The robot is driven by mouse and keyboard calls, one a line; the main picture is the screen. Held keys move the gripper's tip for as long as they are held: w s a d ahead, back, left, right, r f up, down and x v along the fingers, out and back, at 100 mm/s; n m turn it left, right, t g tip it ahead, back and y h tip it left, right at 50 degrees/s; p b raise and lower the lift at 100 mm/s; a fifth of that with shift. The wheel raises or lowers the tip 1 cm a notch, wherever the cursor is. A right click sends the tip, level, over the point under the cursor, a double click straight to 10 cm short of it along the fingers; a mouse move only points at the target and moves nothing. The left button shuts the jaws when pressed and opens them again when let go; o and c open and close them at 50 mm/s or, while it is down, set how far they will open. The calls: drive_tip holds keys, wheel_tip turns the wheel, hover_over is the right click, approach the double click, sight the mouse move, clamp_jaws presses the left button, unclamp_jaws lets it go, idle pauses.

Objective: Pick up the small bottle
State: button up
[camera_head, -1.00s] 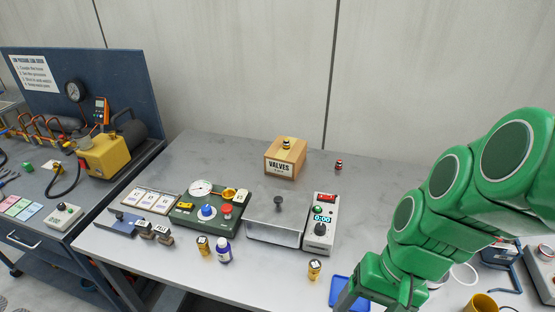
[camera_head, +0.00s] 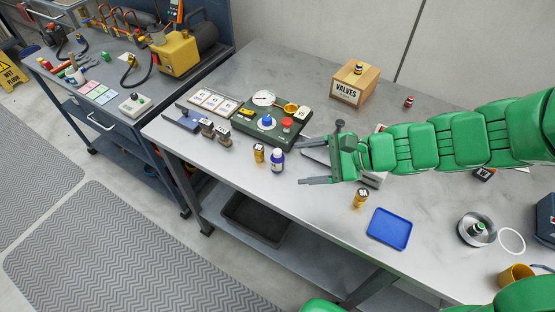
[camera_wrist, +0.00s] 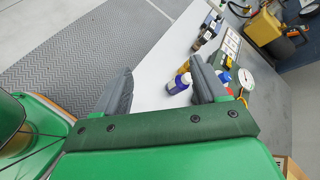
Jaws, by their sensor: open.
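The small bottle (camera_head: 277,161), dark blue with a white top, stands upright near the front edge of the workbench (camera_head: 225,180). My gripper (camera_head: 304,162) is open and empty, with its fingers pointing left toward the bottle. The bottle is just beyond the fingertips and apart from them. In the wrist view the bottle (camera_wrist: 178,84) shows in the gap between the fingers of my gripper (camera_wrist: 162,70), closer to the right finger.
A small yellow-brown container (camera_head: 259,153) stands close left of the bottle, and another (camera_head: 360,197) is below my gripper. A green gauge panel (camera_head: 245,123) lies behind the bottle. A blue tray (camera_head: 390,229) lies to the right. The wooden valves box (camera_head: 354,84) stands at the back.

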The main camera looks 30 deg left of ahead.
drive_tip(key=w+a+f+m+t+y, duration=0.1)
drive_tip(key=w+a+f+m+y, duration=0.1)
drive_tip(key=w+a+f+m, duration=0.25)
drive_tip(key=m+t, duration=0.1)
drive_tip(key=m, duration=0.4)
approach(272, 160)
drive_tip(key=a+f, duration=0.2)
drive_tip(key=a, duration=0.1)
drive_tip(key=shift+w+a+f, duration=0.15)
drive_tip(key=shift+w+f, duration=0.2)
drive_tip(key=shift+w, duration=0.05)
drive_tip(key=shift+w+f+x, duration=0.1)
drive_tip(key=shift+x, duration=1.8)
drive_tip(key=shift+w+f+x, duration=0.1)
drive_tip(key=shift+f+x, duration=0.05)
drive_tip(key=shift+x, duration=1.8)
drive_tip(key=c, duration=1.1)
drive_tip(key=shift+r, duration=0.1)
drive_tip(key=shift+r, duration=4.9)
